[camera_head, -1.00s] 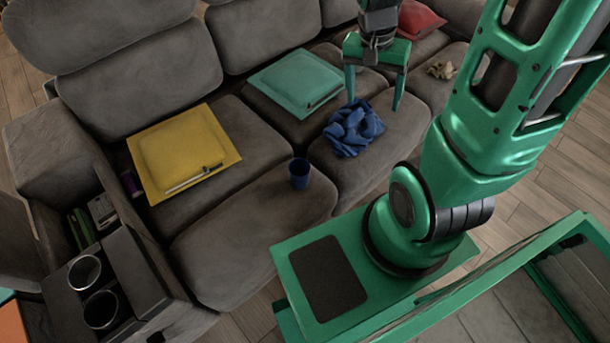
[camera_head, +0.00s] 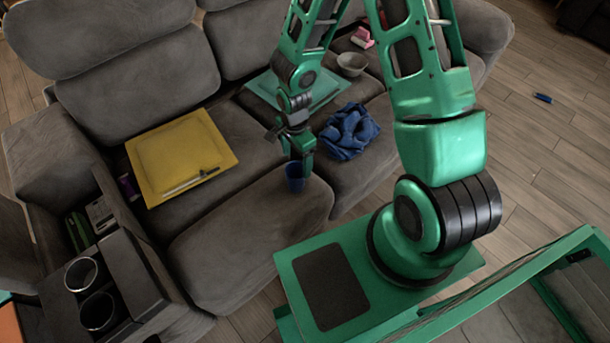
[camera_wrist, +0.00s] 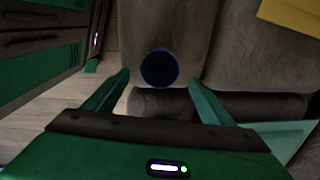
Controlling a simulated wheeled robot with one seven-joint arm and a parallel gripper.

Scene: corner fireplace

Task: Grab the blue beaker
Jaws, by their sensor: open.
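The blue beaker (camera_head: 295,178) stands upright on the front part of the sofa seat in the head view. In the wrist view I look down into the beaker's round mouth (camera_wrist: 159,69), which lies ahead of and between the fingertips. My gripper (camera_head: 299,160) is just above and around the beaker's top in the head view. In the wrist view my gripper (camera_wrist: 160,80) has its two green fingers wide apart, with nothing held. Whether a finger touches the beaker I cannot tell.
A crumpled blue cloth (camera_head: 349,131) lies right of the beaker. A yellow cushion or folder (camera_head: 160,150) with a pen lies left. A teal flat item (camera_head: 325,90) and a grey bowl (camera_head: 351,64) are behind. The armrest with cup holders (camera_head: 130,275) is at lower left.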

